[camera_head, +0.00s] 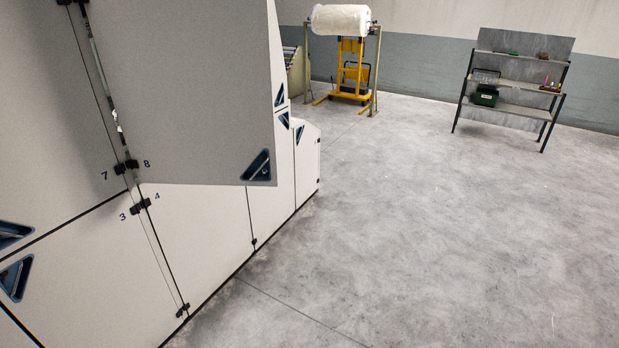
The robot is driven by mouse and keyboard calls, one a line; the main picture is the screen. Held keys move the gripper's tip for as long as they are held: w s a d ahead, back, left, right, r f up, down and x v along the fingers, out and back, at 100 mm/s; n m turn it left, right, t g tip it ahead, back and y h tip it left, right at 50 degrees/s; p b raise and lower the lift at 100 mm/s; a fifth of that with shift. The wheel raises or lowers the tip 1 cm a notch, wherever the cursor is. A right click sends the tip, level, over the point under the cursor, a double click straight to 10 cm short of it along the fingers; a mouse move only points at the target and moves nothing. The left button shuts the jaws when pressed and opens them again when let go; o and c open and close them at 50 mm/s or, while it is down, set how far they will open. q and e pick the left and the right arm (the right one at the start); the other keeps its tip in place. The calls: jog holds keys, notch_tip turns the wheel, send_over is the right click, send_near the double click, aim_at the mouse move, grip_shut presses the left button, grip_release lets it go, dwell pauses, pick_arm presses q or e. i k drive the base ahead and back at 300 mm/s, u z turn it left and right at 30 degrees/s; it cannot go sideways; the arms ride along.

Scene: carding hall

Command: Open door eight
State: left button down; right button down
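Door eight (190,90) is the large light-grey upper panel right of the black hinge marked 8 (146,163). It stands swung out from the machine front. Its lower edge runs clear of the panels below, and a narrow gap with the machine's inside shows along its hinge side. A dark blue triangular recessed handle (256,166) sits in its lower right corner. How wide it stands open is hard to tell, since the door hides the opening behind it. Neither of my grippers is in view.
Door seven (40,110) at left and door four (195,225) below look shut. Further panels with blue triangular handles continue behind. A yellow lift (351,75) near a white roll (341,20) and a shelf rack (512,85) stand at the back. The concrete floor (420,220) at right is clear.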

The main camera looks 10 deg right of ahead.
aim_at(190, 83)
jog(key=z, duration=0.6)
jog(key=i, duration=1.55)
jog(key=u, duration=0.6)
jog(key=i, duration=0.65)
jog(key=u, duration=0.6)
